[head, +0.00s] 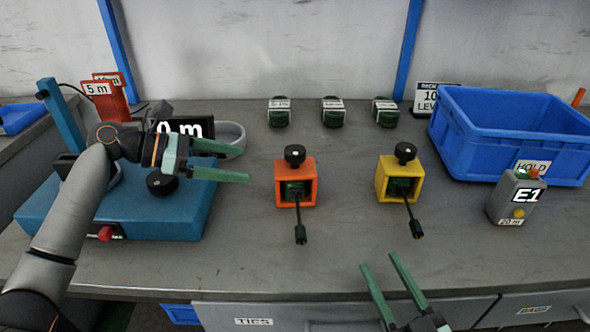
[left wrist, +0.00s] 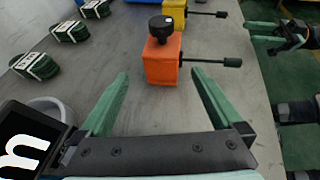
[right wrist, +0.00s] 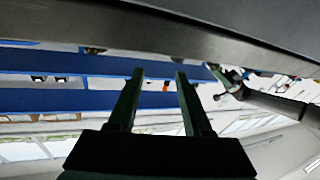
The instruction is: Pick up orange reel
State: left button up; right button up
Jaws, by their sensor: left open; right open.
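The orange reel (head: 308,182) is a square orange block with a black knob on top and a dark green cable with a plug pointing to the front. It stands upright in the middle of the bench. In the left wrist view the orange reel (left wrist: 161,62) lies ahead, just beyond the fingertips. My left gripper (head: 246,162) is open and empty, to the left of the reel and apart from it. Its green fingers (left wrist: 160,75) spread on either side of the reel in that view. My right gripper (head: 378,262) is open and empty at the bench's front edge; its fingers (right wrist: 159,72) show against blue bars.
A similar yellow reel (head: 383,180) stands to the right. Several dark green coils (head: 333,112) lie behind. A blue crate (head: 480,150) and grey E1 box (head: 512,205) are at the right. A blue machine (head: 60,215) sits under my left arm. The bench front is clear.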

aim_at(289, 172)
pick_arm(q)
jog(key=b+x, duration=0.1)
jog(key=x, duration=0.5)
jog(key=shift+s+d+b, duration=0.1)
jog(key=shift+d+b, duration=0.05)
jog(key=shift+b, duration=0.2)
jog(key=b+x, duration=0.1)
jog(key=x, duration=0.4)
jog(key=shift+b, duration=0.35)
jog(key=shift+d+f, duration=0.15)
jog(key=shift+d, duration=0.3)
pick_arm(e)
jog(key=s+r+n+t+y, duration=0.1)
jog(key=s+r+n+y, duration=0.2)
jog(key=r, duration=0.4)
jog(key=s+a+r+n+t+y, duration=0.1)
jog(key=s+r+n+t+y, duration=0.1)
jog(key=s+r+n+y, duration=0.2)
jog(key=shift+s+a+r+y, duration=0.25)
jog(key=shift+r+y, duration=0.85)
jog(key=shift+r, duration=0.35)
